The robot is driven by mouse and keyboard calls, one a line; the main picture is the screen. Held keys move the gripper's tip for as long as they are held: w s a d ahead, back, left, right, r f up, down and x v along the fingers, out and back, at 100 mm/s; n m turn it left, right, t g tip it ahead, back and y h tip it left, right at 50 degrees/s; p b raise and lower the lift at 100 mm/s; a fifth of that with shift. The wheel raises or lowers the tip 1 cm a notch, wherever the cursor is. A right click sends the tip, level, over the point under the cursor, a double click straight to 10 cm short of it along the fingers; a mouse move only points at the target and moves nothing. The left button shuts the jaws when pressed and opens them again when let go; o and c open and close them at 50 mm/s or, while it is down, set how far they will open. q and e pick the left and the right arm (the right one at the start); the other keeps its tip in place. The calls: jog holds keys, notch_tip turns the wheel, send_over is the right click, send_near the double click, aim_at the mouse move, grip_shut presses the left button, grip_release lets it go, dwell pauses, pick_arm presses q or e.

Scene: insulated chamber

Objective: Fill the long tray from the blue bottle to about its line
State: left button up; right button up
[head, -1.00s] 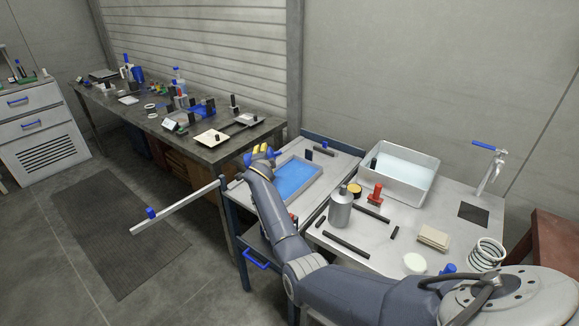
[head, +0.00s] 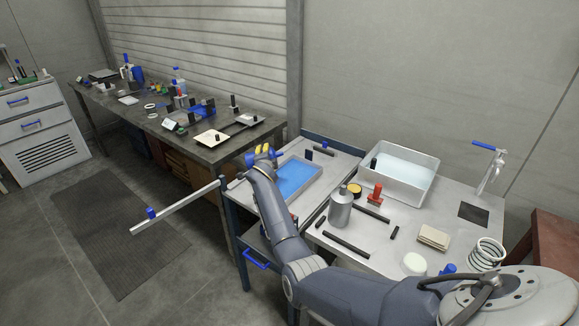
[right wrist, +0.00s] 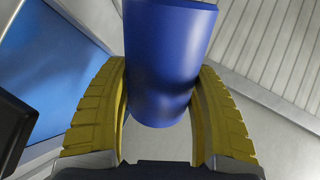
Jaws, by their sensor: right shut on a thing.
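The long tray (head: 313,186) lies on the left part of the metal table, with a blue surface inside it. My right gripper (head: 264,150) is above the tray's far left end. In the right wrist view its yellow fingers (right wrist: 160,110) are shut on the blue bottle (right wrist: 165,60), one on each side. In the head view the bottle (head: 250,158) shows only as a small blue patch beside the fingers, partly hidden by the gripper. I cannot make out the tray's line or a stream of liquid. My left gripper is not in view.
A deep white basin (head: 375,180) with pale liquid stands right of the tray. A dark workbench (head: 205,150) with many small items stands at left.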

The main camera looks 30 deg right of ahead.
jog(key=shift+s+d+m, duration=0.15)
jog(key=shift+d+m, duration=0.15)
dwell(0.8)
jog(key=shift+r+m+y, duration=0.45)
jog(key=shift+m+y, duration=0.15)
dwell(1.9)
jog(key=shift+d+f+m+t, duration=0.15)
jog(key=shift+m+t, duration=0.15)
jog(key=shift+m, duration=0.2)
dwell(1.4)
jog(key=shift+r+n, duration=0.2)
jog(key=shift+n, duration=0.4)
jog(key=shift+f+n+h, duration=0.4)
jog(key=shift+f+n, duration=0.1)
jog(key=shift+f, duration=0.05)
jog(key=shift+a, duration=0.2)
jog(key=shift+a, duration=0.1)
